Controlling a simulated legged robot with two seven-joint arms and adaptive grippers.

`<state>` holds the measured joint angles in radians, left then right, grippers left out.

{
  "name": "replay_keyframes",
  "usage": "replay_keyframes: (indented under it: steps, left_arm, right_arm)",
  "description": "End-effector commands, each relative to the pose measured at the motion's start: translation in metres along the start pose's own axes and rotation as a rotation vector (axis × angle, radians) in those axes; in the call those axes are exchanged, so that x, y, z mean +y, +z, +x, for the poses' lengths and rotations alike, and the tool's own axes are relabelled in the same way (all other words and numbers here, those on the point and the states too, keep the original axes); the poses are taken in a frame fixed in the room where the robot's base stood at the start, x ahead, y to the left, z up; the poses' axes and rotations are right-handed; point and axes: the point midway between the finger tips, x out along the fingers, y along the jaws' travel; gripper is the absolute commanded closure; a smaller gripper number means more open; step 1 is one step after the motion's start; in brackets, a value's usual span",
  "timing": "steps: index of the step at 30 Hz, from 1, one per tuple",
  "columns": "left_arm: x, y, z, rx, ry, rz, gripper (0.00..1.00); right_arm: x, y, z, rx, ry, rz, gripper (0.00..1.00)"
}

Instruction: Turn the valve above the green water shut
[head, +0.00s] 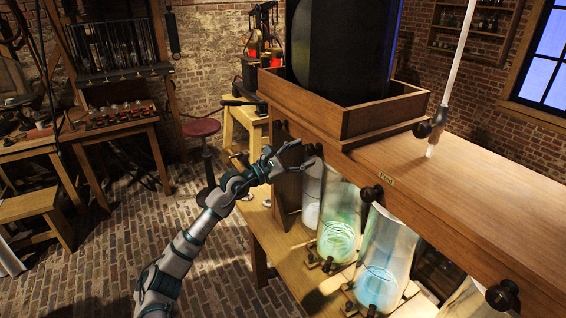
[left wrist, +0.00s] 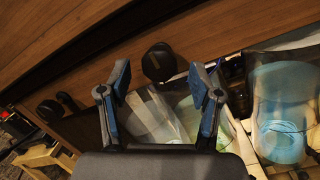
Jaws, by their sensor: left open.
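The jar of green water (head: 340,222) stands under the wooden trough in the head view, between a pale jar and a blue one. Part of it shows between my left fingers in the left wrist view (left wrist: 188,108). A dark round valve knob (left wrist: 158,62) on the trough's side lies beyond and between the fingertips, untouched. It sits above the pale and green jars; the exact match is hard to tell. My left gripper (head: 298,168) is open and empty, beside the trough near the pale jar; its fingers also show in the left wrist view (left wrist: 160,84). My right gripper is out of view.
Another knob (head: 370,193) is farther right on the trough (head: 460,185), near the blue jar (head: 378,278). One more knob (head: 503,295) is at the lower right. The jars stand close together on a wooden bench. Brick floor (head: 215,270) is open at left.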

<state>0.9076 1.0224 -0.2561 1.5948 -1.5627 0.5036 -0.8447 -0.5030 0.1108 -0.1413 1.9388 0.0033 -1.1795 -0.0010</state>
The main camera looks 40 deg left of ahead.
Motion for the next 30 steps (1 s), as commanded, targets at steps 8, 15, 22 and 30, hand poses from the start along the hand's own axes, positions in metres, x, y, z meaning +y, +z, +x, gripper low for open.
replay_keyframes:
  steps: [8, 15, 22, 30]
  left_arm:
    - [0.001, -0.006, -0.055, 0.007, 0.0, -0.002, 0.36]
    - [0.001, -0.005, -0.082, 0.005, 0.0, -0.005, 0.36]
    - [0.001, -0.003, -0.092, 0.002, 0.001, -0.001, 0.36]
    - [0.002, -0.003, -0.093, 0.001, 0.002, -0.002, 0.36]
  right_arm:
    - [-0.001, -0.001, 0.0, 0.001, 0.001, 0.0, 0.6]
    - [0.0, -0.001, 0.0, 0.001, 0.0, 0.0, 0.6]
    - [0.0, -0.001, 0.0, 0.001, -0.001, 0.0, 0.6]
    - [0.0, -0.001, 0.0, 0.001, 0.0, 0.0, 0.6]
